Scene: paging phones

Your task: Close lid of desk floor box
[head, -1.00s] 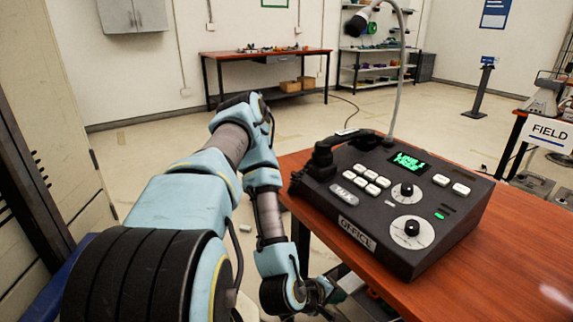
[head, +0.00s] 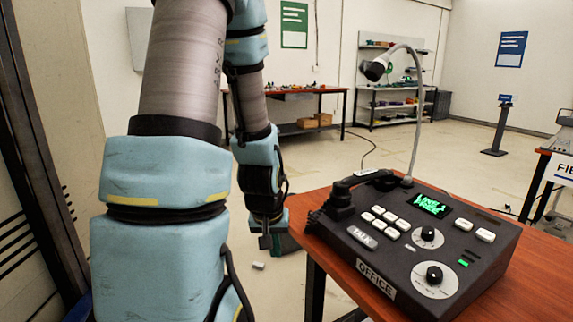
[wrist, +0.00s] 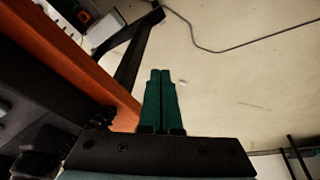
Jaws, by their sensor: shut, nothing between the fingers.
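My gripper (wrist: 160,72) shows in the wrist view with its two green fingers together and nothing between them. In the head view the gripper (head: 272,244) hangs beside the left edge of the red-brown desk (head: 318,210), below the desktop. No floor box with a lid can be made out for certain. In the wrist view, a dark item with an orange patch (wrist: 84,16) and a pale grey piece (wrist: 104,28) lie beyond the desk edge at the upper left, partly cut off. I cannot tell whether either belongs to the floor box.
A black paging phone console (head: 410,250) marked OFFICE stands on the desk, with a gooseneck lamp-like microphone (head: 416,120). A dark desk leg (wrist: 130,58) is close to my fingers. A small pale object (head: 258,265) lies on the floor. Open floor spreads behind the desk.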

